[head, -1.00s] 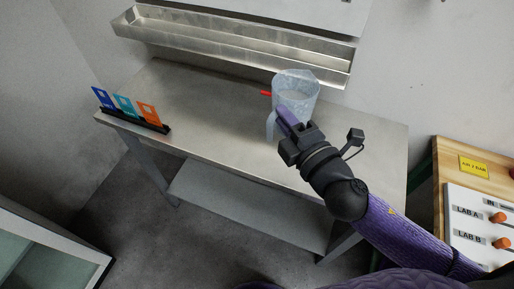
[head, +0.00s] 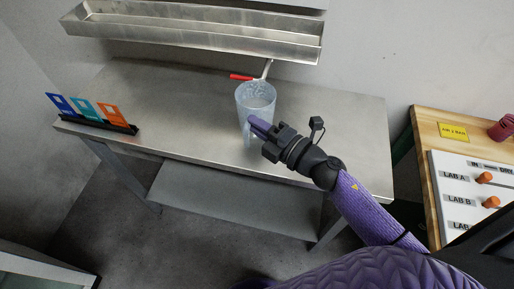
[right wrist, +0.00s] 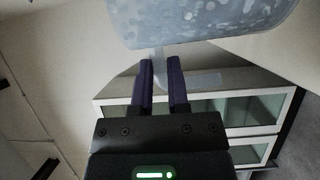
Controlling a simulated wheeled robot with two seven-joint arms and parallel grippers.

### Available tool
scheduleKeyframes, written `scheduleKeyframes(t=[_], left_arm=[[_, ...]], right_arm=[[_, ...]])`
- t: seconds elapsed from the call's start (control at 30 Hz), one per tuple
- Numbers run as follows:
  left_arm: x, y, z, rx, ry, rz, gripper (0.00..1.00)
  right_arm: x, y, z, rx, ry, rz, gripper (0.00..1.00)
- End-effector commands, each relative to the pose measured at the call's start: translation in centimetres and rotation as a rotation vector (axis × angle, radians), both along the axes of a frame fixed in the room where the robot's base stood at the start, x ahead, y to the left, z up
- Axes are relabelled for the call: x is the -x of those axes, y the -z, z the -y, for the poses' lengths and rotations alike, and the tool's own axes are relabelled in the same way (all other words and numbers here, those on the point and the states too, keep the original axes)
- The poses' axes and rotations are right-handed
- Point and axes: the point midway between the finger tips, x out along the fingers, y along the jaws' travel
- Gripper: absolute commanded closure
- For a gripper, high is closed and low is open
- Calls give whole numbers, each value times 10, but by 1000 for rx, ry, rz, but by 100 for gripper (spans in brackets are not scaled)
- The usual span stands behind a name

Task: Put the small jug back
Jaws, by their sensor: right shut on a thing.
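The small jug (head: 256,97) is translucent pale blue and looks upright over the front part of the steel table (head: 185,95). My right gripper (head: 256,124) is shut on its handle, on the near side of the jug. In the right wrist view the jug (right wrist: 200,22) fills the top, and its handle (right wrist: 157,65) runs down between the two purple fingers (right wrist: 160,82). I cannot tell whether the jug's base touches the table. My left gripper is not in view.
A red-handled tool (head: 240,77) lies just behind the jug. A steel trough shelf (head: 200,38) hangs above the table's back. A black rack (head: 100,125) with coloured cards stands at the left end. A wooden board with a lab panel (head: 470,190) is at right. The table's middle left is clear.

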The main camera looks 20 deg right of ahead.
Motion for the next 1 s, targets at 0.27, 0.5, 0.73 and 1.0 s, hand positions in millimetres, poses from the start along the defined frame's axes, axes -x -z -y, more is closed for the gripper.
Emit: scheduleKeyframes(t=[0.27, 0.5, 0.73, 1.0], left_arm=[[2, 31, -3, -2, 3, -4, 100], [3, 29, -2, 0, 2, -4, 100], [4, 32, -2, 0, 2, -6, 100], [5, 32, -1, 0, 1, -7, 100]], right_arm=[[0, 45, 0, -2, 1, 0, 100], [0, 46, 0, 0, 0, 4, 100], [0, 50, 0, 0, 0, 1, 66], [0, 50, 0, 0, 0, 1, 45]])
